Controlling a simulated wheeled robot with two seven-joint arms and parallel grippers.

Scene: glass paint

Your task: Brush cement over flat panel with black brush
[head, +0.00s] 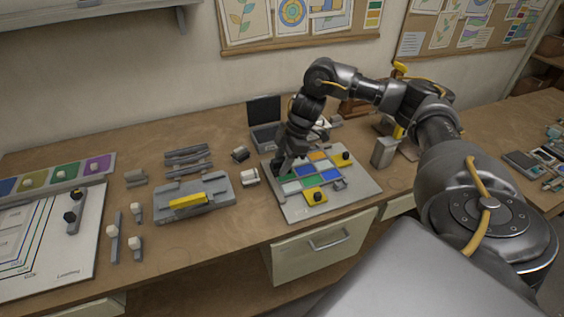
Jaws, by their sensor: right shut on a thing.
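The flat panel, with blue, green, orange and white panes in a grey grid (307,184), lies on a pale board (357,193) on the bench. Yellow blocks with dark knobs (315,196) sit at its front and at its back right. My right gripper (283,166) points down at the panel's back left corner. It is shut on a dark thing that looks like the black brush; the fingers and arm mostly hide it. I cannot tell whether the bristles touch the panel. No cement can be made out. My left gripper is not in view.
A grey fixture with a yellow bar (188,201) stands left of the board, near loose grey tools (187,152) and a white-ended roller (250,177). A black open case (264,112) is behind. A grey container (384,152) stands right. A pattern sheet (85,255) lies far left.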

